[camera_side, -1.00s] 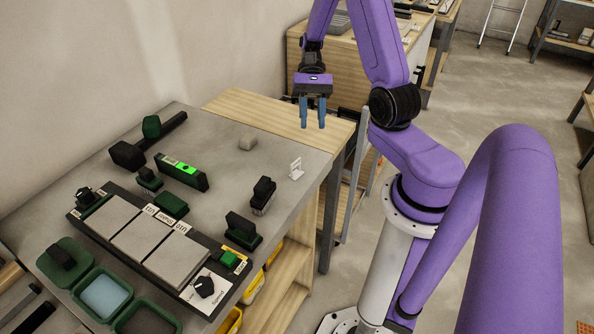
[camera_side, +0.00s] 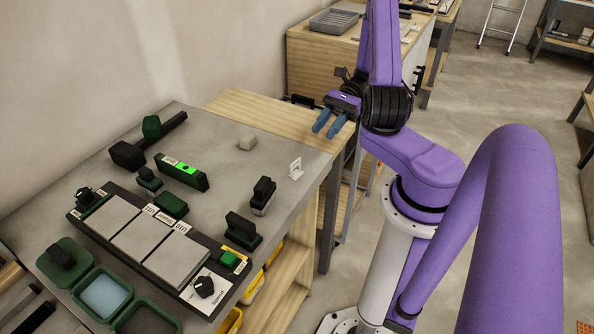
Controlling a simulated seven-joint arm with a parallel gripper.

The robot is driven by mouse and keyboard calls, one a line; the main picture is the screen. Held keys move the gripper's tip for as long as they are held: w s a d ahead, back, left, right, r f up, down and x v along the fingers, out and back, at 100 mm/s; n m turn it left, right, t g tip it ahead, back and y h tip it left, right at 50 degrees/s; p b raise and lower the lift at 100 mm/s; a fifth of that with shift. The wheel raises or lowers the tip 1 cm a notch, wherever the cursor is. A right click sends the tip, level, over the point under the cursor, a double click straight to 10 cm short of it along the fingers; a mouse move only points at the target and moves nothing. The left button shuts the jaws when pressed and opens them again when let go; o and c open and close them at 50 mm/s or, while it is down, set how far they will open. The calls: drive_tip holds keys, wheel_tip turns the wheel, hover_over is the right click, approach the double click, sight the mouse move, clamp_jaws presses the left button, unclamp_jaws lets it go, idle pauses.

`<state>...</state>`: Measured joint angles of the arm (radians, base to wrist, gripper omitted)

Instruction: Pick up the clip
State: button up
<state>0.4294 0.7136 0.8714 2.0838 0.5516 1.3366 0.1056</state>
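The clip (camera_side: 296,169) is a small white piece standing upright on the grey worktop near its right edge. My gripper (camera_side: 328,130) is above and to the right of the clip, over the edge of the wooden surface. Its two blue fingers are spread apart, tilted down to the left, with nothing between them. The clip is fully visible and apart from the gripper.
Green trays (camera_side: 104,294) stand at the front left. Space around the clip is clear.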

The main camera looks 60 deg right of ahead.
approach(297, 160)
drive_tip(key=a+f, duration=0.3)
drive_tip(key=f, duration=0.1)
drive_tip(key=shift+w+a, duration=0.35)
drive_tip(key=a, duration=0.4)
drive_tip(key=shift+w+a+f, duration=0.15)
drive_tip(key=shift+w, duration=0.15)
drive_tip(key=shift+w+a+f, duration=0.1)
drive_tip(key=shift+a+f, duration=0.2)
drive_tip(key=shift+a, duration=0.25)
clamp_jaws()
